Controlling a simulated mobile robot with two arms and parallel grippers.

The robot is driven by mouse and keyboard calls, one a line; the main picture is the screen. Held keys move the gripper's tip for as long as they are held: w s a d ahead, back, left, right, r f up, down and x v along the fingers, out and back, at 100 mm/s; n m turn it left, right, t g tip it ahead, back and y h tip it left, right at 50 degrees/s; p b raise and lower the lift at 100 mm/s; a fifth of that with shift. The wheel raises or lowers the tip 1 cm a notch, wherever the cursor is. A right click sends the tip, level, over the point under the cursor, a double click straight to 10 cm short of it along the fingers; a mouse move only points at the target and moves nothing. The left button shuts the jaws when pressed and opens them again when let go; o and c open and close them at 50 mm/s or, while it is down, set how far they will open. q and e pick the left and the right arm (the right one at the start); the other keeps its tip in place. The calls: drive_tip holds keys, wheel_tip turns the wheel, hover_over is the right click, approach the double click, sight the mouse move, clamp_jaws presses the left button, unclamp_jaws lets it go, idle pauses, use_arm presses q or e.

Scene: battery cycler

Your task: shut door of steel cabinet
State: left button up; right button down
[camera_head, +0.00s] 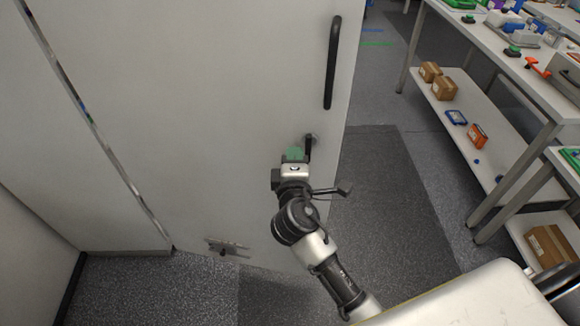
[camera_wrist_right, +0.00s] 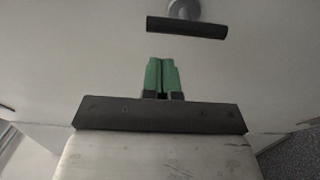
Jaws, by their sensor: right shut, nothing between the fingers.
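The steel cabinet door (camera_head: 220,110) is a large light-grey panel filling the middle of the head view. It has a long black vertical handle (camera_head: 333,62) near its right edge and a small black lever (camera_head: 309,145) below that. A narrow slit runs down its left side, with small coloured bits showing through. My right gripper (camera_head: 295,153) is in front of the door, just below and left of the lever. In the right wrist view its green fingers (camera_wrist_right: 162,76) are shut and empty, facing the door below the black lever (camera_wrist_right: 187,27). My left gripper is not in view.
A metal latch piece (camera_head: 226,246) is low on the door. Workbenches (camera_head: 500,45) with tools stand at the right, with cardboard boxes (camera_head: 443,88) on a lower shelf (camera_head: 465,110). Dark and grey floor (camera_head: 385,190) lies clear between door and benches.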

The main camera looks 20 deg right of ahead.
drive_tip(key=shift+w+d, duration=0.25)
drive_tip(key=shift+d, duration=0.35)
drive_tip(key=shift+w+d, duration=0.2)
drive_tip(key=shift+d, duration=0.4)
